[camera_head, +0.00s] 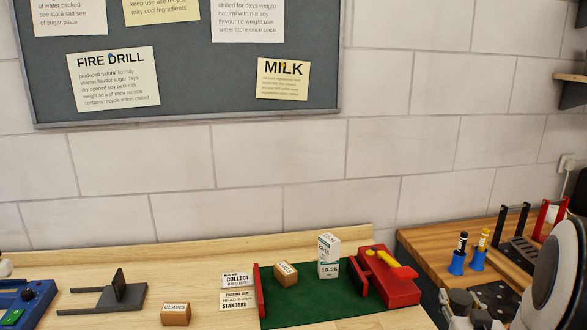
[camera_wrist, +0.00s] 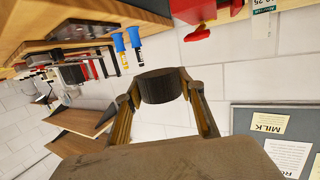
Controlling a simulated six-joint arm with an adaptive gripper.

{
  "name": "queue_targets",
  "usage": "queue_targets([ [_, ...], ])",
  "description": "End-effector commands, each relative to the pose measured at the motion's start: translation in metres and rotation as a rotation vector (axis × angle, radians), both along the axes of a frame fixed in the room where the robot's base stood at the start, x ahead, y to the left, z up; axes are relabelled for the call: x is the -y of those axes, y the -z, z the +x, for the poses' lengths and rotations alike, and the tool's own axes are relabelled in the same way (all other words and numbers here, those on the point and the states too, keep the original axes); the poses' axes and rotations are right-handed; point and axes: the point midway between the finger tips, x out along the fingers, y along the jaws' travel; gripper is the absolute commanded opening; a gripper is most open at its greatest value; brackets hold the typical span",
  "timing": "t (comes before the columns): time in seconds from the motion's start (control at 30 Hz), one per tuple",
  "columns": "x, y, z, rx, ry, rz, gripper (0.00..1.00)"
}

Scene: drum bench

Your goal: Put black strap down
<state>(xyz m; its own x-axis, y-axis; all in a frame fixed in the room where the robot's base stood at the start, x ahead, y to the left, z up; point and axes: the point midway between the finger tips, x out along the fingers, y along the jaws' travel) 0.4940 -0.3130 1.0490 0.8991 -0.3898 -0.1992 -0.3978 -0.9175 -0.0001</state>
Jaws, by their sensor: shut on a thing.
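A dark, short, round piece, seemingly the black strap (camera_wrist: 160,86), sits between the fingers of my gripper (camera_wrist: 162,92) in the wrist view. My gripper is shut on it, and it is held in the air, touching no surface that I can see. I cannot make out the strap or the fingertips in the head view. My pale arm link fills the right edge there.
A wooden bench has a black upright stand (camera_head: 512,220), a red upright (camera_head: 549,218) and blue holders (camera_head: 457,262) with pens. On the lighter bench, a green tray (camera_head: 310,307) holds boxes, beside a red case (camera_head: 384,287). A grey stand (camera_head: 120,296) is left.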

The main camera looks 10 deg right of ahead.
Motion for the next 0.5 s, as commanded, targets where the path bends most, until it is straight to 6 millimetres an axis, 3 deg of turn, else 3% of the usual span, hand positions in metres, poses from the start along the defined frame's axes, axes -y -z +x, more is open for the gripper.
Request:
queue_targets([
  [0.5,-0.066,-0.071,0.021,0.005,-0.031,-0.003,0.17],
])
